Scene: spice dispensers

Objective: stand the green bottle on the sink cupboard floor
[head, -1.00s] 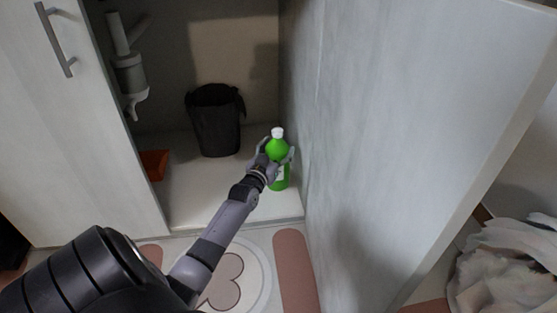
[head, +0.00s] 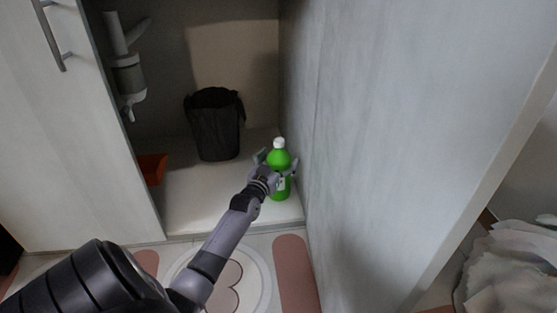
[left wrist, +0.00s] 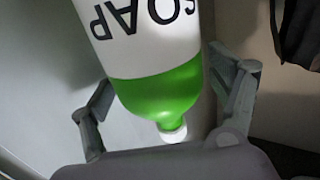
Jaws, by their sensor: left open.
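The green bottle (head: 279,160), with a white cap and white label, stands upright on the sink cupboard floor (head: 200,212), near the front and close to the right side panel. My left gripper (head: 277,163) is open around the bottle, one finger on each side. In the left wrist view the bottle (left wrist: 165,95) appears inverted, with its "SOAP" label upside down, between the spread fingers of the left gripper (left wrist: 165,95). A gap shows beside the left finger there; contact at the right finger is unclear. My right gripper is not in view.
A black bin (head: 214,125) stands at the back of the cupboard. An orange object (head: 153,168) lies at the left, below a drain pipe (head: 128,80). A large pale panel (head: 400,130) bounds the right. Floor left of the bottle is clear.

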